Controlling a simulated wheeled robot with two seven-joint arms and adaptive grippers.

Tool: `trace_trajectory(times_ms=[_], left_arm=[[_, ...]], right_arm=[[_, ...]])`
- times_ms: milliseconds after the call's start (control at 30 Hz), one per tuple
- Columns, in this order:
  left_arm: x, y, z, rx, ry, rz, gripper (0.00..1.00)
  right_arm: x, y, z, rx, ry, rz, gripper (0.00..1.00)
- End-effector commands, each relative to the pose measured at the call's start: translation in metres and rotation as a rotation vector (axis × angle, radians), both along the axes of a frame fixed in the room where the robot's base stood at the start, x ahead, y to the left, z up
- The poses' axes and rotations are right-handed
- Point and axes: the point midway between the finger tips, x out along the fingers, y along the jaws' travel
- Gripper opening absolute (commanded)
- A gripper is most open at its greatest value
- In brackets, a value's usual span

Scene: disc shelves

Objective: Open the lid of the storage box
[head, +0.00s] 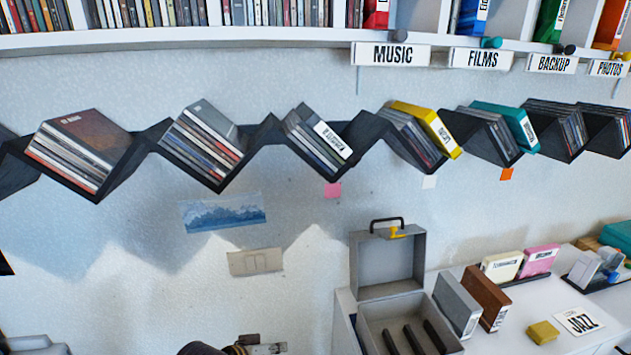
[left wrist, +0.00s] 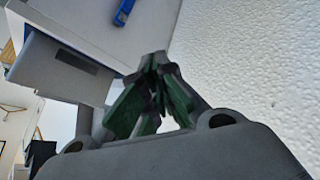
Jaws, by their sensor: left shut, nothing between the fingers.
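The grey storage box (head: 364,318) stands on the white cabinet at the lower right of the head view. Its lid (head: 386,262) stands raised upright at the back, with a black handle on top and a yellow latch (head: 397,233) at the upper edge. Dark slats show inside the open box. Part of my left arm or gripper shows at the bottom edge of the head view, left of the box and apart from it. In the left wrist view my left gripper (left wrist: 154,62) has its fingertips together, with nothing between them. My right gripper is in neither view.
Beside the box stand grey (head: 457,302) and brown (head: 487,297) cases, with a yellow block (head: 542,332) farther right. A zigzag disc shelf (head: 150,134) crosses the wall above. The left wrist view shows the textured wall (left wrist: 255,70) and a blue item (left wrist: 123,13).

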Motion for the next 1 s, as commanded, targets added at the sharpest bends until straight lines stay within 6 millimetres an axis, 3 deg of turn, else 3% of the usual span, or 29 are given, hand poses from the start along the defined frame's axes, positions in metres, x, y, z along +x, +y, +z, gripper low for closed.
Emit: trace_trajectory(times_ms=[200, 400, 667, 1000], left_arm=[[-0.042, 0.044, -0.03, 0.192, 0.064, -0.003, 0.0], [-0.077, 0.082, -0.048, 0.341, 0.131, -0.009, 0.0], [-0.106, 0.111, -0.057, 0.45, 0.192, -0.017, 0.0], [-0.135, 0.137, -0.065, 0.546, 0.258, -0.024, 0.0]], right_arm=[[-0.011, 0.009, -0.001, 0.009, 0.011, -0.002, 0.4], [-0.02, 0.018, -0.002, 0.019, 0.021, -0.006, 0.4], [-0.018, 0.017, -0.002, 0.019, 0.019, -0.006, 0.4], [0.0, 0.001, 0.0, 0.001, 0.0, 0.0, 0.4]])
